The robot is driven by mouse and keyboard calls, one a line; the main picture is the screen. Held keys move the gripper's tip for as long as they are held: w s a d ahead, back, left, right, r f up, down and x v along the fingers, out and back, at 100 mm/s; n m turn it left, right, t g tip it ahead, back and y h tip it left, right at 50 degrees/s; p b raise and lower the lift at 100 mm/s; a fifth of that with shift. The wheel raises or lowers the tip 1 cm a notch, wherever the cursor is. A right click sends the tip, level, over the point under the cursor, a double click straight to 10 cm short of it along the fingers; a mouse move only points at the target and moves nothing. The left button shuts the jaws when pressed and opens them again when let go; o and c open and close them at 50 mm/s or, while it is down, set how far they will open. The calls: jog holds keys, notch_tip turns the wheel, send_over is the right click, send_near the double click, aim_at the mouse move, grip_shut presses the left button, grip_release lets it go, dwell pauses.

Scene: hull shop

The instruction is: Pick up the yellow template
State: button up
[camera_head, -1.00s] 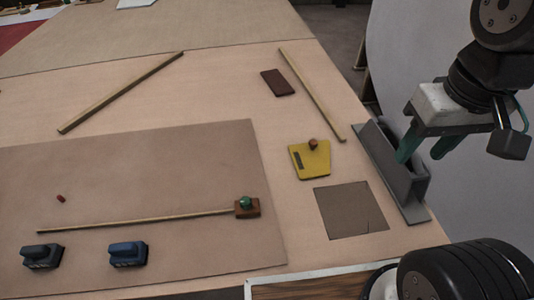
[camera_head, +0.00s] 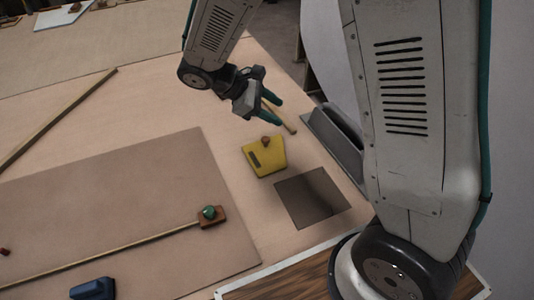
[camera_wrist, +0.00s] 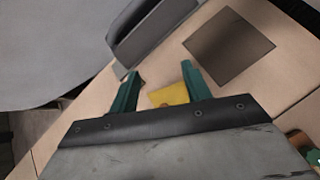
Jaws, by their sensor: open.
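The yellow template (camera_head: 268,160) lies flat on the table, with a brown knob (camera_head: 266,142) on top and a dark slot near its left side. My gripper (camera_head: 272,110) is open and empty, above the table and just beyond the template in the head view. In the wrist view the template (camera_wrist: 169,95) shows between the two green fingers of my gripper (camera_wrist: 159,80), partly hidden by the gripper body. The gripper is apart from the template.
A dark square (camera_head: 312,197) lies beside the template. A grey slotted holder (camera_head: 336,140) stands at the table's right edge. A wooden strip (camera_head: 280,117) lies behind the gripper. A stick with a green-topped block (camera_head: 209,213) lies on the brown mat (camera_head: 120,190).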

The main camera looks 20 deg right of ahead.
aim_at(263, 139)
jog(key=w+a+f+n+t+h, duration=0.1)
jog(key=w+a+f+n, duration=0.1)
jog(key=f, duration=0.2)
jog(key=w+a+f+n+t+h, duration=0.1)
jog(key=w+a+f+n, duration=0.1)
jog(key=f, duration=0.3)
jog(key=w+a+f+n+h, duration=0.1)
jog(key=w+a+f+n, duration=0.1)
jog(key=f, duration=0.3)
jog(key=shift+w+n+t+h, duration=0.1)
jog(key=shift+n+t+h, duration=0.2)
jog(key=shift+t+h, duration=0.1)
jog(key=shift+d+f, duration=0.1)
jog(key=shift+f, duration=0.1)
jog(key=x, duration=0.7)
jog(key=shift+w+d+f, duration=0.1)
jog(key=shift+w+f, duration=0.15)
jog(key=shift+w, duration=0.15)
grip_shut()
